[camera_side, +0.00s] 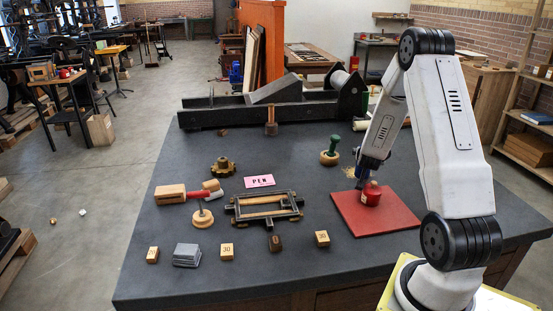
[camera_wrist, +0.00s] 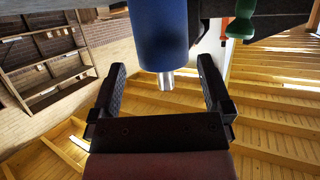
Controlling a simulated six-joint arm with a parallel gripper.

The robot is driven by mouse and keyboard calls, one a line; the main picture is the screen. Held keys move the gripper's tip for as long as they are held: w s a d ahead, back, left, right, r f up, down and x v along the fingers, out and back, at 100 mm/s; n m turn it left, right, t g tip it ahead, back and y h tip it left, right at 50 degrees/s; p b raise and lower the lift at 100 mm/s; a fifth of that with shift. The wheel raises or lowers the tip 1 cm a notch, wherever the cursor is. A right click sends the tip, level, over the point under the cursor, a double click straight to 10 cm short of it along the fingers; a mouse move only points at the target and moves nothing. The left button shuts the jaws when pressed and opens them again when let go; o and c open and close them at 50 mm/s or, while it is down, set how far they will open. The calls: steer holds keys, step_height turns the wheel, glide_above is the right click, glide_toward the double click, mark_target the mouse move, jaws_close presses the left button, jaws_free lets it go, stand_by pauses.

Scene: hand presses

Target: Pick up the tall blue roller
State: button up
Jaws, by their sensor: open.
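The tall blue roller (camera_wrist: 158,30) fills the upper middle of the wrist view, with a short bare metal end (camera_wrist: 165,79). My gripper (camera_wrist: 160,68) is open, with one black finger to each side of the roller's metal end. In the side view my gripper (camera_side: 372,163) is low over the right part of the table, close to the roller. I cannot tell whether either finger touches it.
A green-handled stamp (camera_side: 330,152) stands to the left. A small press frame (camera_side: 264,207), a pink PEN card (camera_side: 260,181) and several wooden blocks lie further left. A long dark press (camera_side: 272,105) spans the back.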

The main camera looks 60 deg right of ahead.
steer(key=shift+x, duration=2.2)
steer(key=shift+w, duration=0.15)
steer(key=shift+r, duration=0.15)
jaws_close()
